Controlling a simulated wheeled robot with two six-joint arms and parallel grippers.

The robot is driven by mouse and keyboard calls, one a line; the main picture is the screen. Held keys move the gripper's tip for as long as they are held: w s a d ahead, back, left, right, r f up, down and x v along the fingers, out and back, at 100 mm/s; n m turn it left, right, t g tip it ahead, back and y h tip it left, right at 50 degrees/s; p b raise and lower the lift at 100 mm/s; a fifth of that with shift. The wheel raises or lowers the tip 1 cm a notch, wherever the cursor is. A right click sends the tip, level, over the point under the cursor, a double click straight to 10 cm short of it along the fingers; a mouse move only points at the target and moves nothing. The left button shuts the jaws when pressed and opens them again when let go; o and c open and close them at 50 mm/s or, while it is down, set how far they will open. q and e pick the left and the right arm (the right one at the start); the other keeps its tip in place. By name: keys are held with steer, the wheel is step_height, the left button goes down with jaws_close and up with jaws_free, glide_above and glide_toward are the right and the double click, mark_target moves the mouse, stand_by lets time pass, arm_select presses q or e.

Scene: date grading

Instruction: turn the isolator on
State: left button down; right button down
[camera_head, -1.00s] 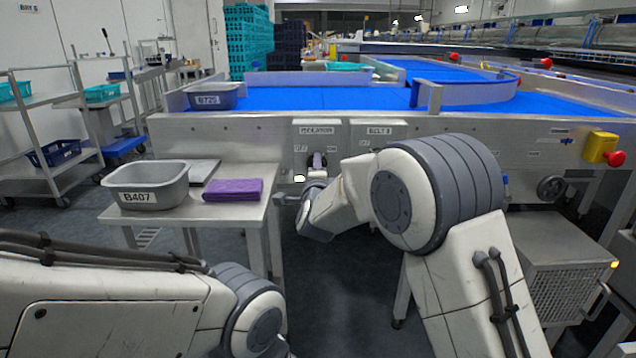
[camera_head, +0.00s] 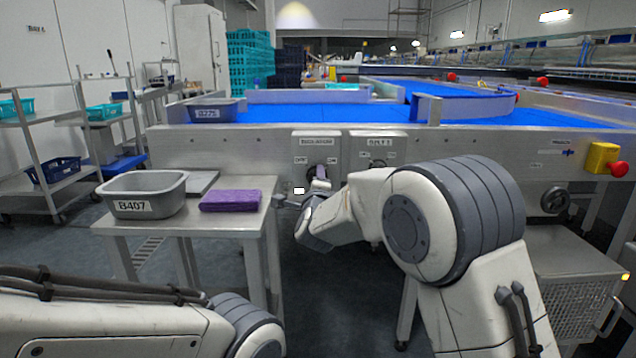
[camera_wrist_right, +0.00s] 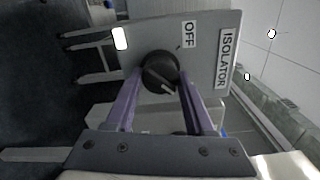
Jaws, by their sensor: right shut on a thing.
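The isolator box (camera_head: 317,144) is on the front of the conveyor frame, left of the Belt 1 box. Its black rotary knob (camera_wrist_right: 160,70) shows in the right wrist view, with a pale mark toward its lower right. The OFF label (camera_wrist_right: 188,35) shows there; the ON label is hidden behind a finger. My right gripper (camera_wrist_right: 158,92) has its purple fingers on both sides of the knob and is shut on it. In the head view the right gripper (camera_head: 317,173) is at the box, partly hidden by its wrist. My left arm shows at lower left; its gripper is out of view.
The Belt 1 box (camera_head: 378,144) is just right of the isolator. A steel table (camera_head: 150,222) at left holds a grey tub (camera_head: 143,195) and a folded purple cloth (camera_head: 230,201). A red stop button (camera_head: 618,168) on a yellow box is at far right.

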steer(key=shift+c, duration=1.3)
jaws_free()
steer(key=s+p, duration=0.2)
steer(key=s, duration=0.8)
steer(key=shift+s, duration=0.25)
